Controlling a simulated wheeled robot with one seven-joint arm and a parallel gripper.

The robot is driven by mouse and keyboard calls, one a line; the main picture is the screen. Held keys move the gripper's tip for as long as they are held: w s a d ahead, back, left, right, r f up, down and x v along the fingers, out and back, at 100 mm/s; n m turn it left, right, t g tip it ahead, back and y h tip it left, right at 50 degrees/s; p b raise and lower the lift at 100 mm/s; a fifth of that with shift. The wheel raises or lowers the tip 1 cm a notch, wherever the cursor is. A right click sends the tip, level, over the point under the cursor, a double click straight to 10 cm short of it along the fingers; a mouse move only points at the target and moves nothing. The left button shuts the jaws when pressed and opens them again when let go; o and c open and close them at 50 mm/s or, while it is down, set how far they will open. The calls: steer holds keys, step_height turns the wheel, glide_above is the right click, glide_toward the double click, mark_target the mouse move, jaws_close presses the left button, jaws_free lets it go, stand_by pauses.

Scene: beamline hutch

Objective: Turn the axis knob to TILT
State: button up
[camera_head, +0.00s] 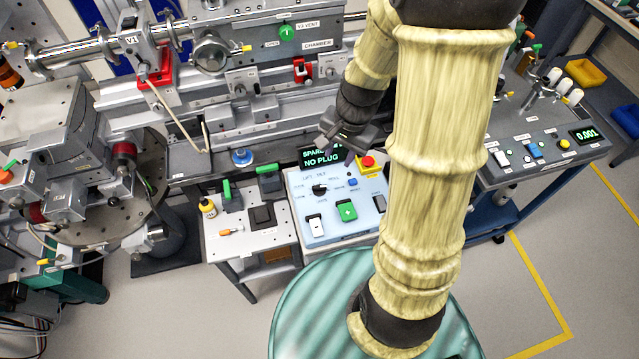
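The axis knob (319,189) is a small black rotary knob on the upper left of a pale blue control panel (352,226). Small labels surround it, with one above that seems to read TILT. The knob's pointer is too small to tell which label it faces. My gripper (343,147) is dark and hangs above the back of the panel, up and to the right of the knob and apart from it in the picture. It partly covers the display (318,158), which reads "SPARE" and "NO PLUG". The gap between its fingers is not clear.
The panel also carries a green plus button (347,211), a white minus button (315,225), a blue button (352,182) and a red emergency stop (367,162). Left of it, green-handled levers (268,180) and a small yellow bottle (208,208) stand on a bench. Beamline rails run behind.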

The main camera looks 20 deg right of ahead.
mark_target(318, 187)
steer(key=w+d+f+m+y, duration=0.3)
steer(key=w+d+f+m, duration=0.1)
steer(key=w+f+m, duration=0.3)
step_height(318, 187, down, 2)
steer(key=m, duration=0.4)
steer(key=shift+w+d+b, duration=0.2)
steer(key=shift+d+b, duration=0.05)
steer(key=shift+b, duration=0.15)
steer(key=shift+f, duration=0.1)
steer(key=p+x, duration=0.3)
steer(key=x, duration=1.4)
steer(key=shift+a+f, duration=0.1)
steer(key=shift+f, duration=0.1)
steer(key=shift+s, duration=0.1)
jaws_close()
